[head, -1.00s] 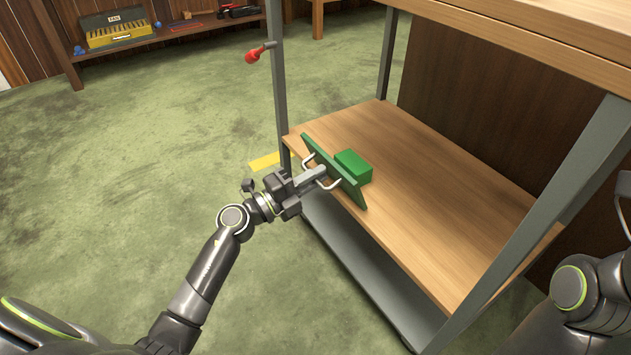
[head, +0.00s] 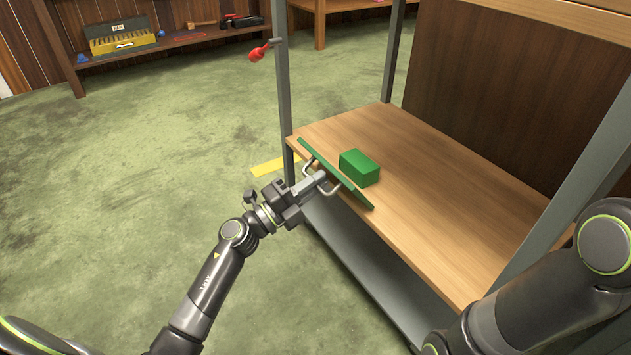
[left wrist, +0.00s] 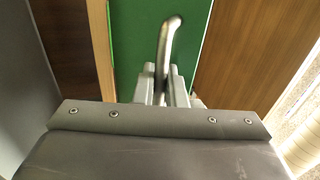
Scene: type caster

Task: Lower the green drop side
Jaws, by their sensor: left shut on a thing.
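The green drop side (head: 352,187) is a thin panel along the left edge of the wooden shelf, with a metal handle on its outer face. It leans outward toward my left arm. My left gripper (head: 316,181) is shut on the handle (head: 335,190). In the left wrist view, the fingers (left wrist: 163,88) close around the bent metal handle (left wrist: 170,40) in front of the green panel (left wrist: 140,35). My right arm shows at the lower right, but its gripper is out of view.
A green block (head: 360,167) sits on the wooden shelf (head: 450,215) just behind the panel. A grey post (head: 282,75) with a red-tipped lever (head: 258,53) stands beyond. A yellow floor strip (head: 273,166) lies left of the shelf. The green floor is open.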

